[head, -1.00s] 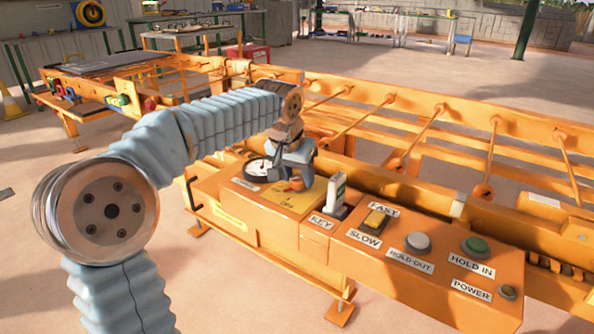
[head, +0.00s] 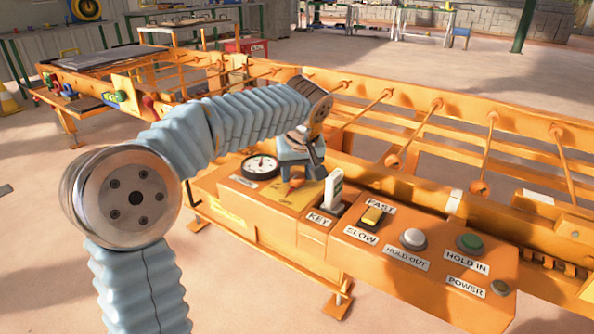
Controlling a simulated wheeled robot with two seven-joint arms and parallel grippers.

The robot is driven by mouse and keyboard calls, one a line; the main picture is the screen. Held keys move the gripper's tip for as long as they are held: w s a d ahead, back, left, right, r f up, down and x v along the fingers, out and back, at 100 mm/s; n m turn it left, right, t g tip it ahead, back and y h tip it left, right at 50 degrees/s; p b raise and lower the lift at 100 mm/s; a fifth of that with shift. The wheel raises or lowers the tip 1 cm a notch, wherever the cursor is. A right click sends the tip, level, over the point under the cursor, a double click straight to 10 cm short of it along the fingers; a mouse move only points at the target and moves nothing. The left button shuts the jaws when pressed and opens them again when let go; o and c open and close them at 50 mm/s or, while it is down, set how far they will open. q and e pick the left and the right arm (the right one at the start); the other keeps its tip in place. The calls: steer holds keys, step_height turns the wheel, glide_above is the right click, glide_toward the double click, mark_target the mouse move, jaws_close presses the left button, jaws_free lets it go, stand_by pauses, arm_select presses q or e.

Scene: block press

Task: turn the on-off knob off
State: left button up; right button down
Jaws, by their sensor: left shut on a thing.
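The on-off knob (head: 296,180) is a small orange knob on a yellow plate (head: 287,197) on top of the orange control box. My left gripper (head: 297,172) reaches down over it from behind and is shut on it. The fingers and the blue-grey gripper body hide part of the knob, so its exact pointing direction is hard to read. My right gripper is not in view.
A round gauge (head: 260,168) sits left of the knob. The white key tag (head: 333,188) stands upright close on its right. Further right are the yellow fast-slow switch (head: 372,216), the white hold-out button (head: 413,238), the green hold-in button (head: 470,243) and the power button (head: 500,288).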

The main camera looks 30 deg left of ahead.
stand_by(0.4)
arm_select(q)
steer(key=o, duration=1)
steer(key=p+v, duration=0.2)
steer(key=v, duration=1.2)
steer(key=shift+p, duration=0.3)
steer(key=shift+f, duration=0.1)
